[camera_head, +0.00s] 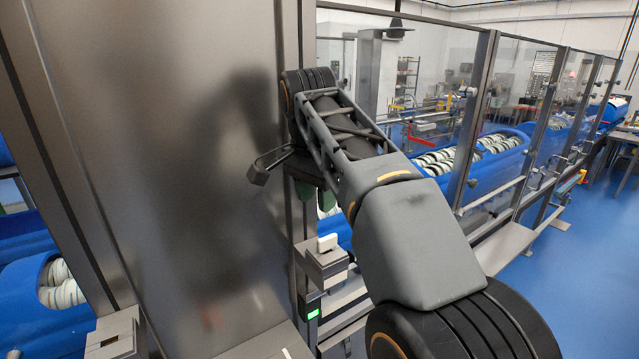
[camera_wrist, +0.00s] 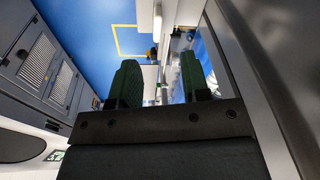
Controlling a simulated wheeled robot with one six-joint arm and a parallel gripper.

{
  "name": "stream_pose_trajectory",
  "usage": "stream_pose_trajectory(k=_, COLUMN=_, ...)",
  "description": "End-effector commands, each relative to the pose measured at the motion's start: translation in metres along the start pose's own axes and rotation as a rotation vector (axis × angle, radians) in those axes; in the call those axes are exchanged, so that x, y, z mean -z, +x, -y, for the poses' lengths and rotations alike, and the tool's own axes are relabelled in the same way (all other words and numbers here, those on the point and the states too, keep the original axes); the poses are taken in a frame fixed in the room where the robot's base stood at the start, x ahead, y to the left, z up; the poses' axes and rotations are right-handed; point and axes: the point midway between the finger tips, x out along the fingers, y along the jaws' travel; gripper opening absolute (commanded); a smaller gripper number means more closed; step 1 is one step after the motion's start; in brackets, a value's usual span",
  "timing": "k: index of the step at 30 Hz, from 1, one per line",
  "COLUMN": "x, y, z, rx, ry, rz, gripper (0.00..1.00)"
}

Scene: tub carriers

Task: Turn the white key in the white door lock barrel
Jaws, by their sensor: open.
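A small white piece (camera_head: 327,242), which looks like the white key, stands on top of a grey lock housing (camera_head: 322,266) on the door post. I cannot make out the white barrel or how the key sits in it. My gripper (camera_head: 316,195) hangs above the housing, its green-padded fingers pointing down and apart from the white piece. In the wrist view the two dark green fingers of my gripper (camera_wrist: 160,82) stand apart with nothing held between them. Pale parts show beyond the gap, but I cannot tell whether the key is among them.
A large brushed metal door panel (camera_head: 190,150) fills the left, close to my arm. A small box with a green light (camera_head: 313,314) is below the housing. Glass guard panels (camera_head: 430,90) and blue tubs (camera_head: 500,160) of white items stand behind. Blue floor (camera_head: 570,280) is clear at right.

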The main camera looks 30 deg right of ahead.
Motion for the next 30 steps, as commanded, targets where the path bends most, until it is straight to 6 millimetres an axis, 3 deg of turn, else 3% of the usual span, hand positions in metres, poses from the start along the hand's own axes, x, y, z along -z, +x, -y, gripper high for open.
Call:
stream_pose_trajectory(k=6, x=0.014, y=-0.019, z=0.004, rx=-0.057, ry=0.211, rz=0.008, gripper=0.43)
stream_pose_trajectory(k=11, x=0.016, y=-0.014, z=0.003, rx=-0.072, ry=0.262, rz=0.01, gripper=0.43)
stream_pose_trajectory(k=30, x=0.014, y=0.089, z=-0.005, rx=-0.072, ry=0.264, rz=0.011, gripper=0.43)
